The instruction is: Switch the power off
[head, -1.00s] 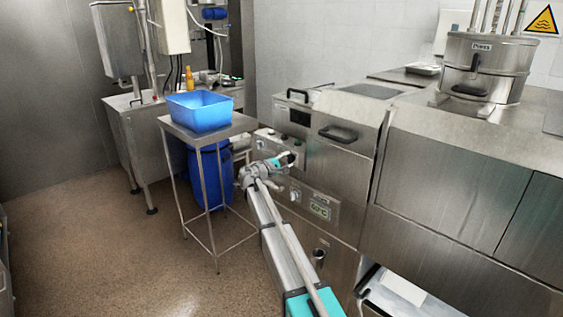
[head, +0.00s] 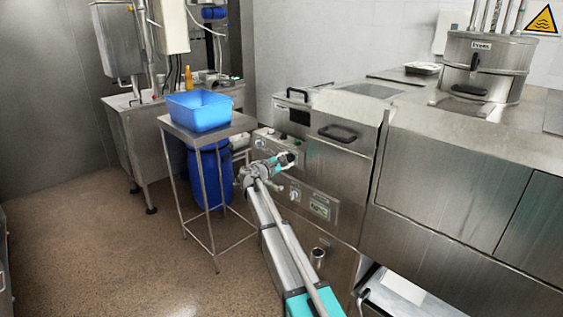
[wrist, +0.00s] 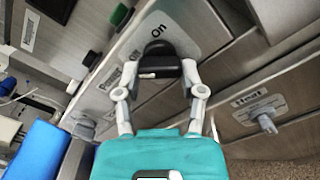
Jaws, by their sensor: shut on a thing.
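The black power knob (wrist: 160,62) sits on a metal plate in the middle of the wrist view, with the word "On" on the plate just above it. My gripper (wrist: 160,70) has its two grey fingers shut on the knob, one on each side. In the head view my gripper (head: 288,159) is at the front panel of the metal machine (head: 338,165). The knob is hard to make out there behind the gripper.
A grey knob (wrist: 265,122) under a printed label sits right of my gripper. A green button (wrist: 120,15) and another black knob (wrist: 91,58) lie upper left. A blue tub (head: 200,112) stands on a small metal table left of my arm.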

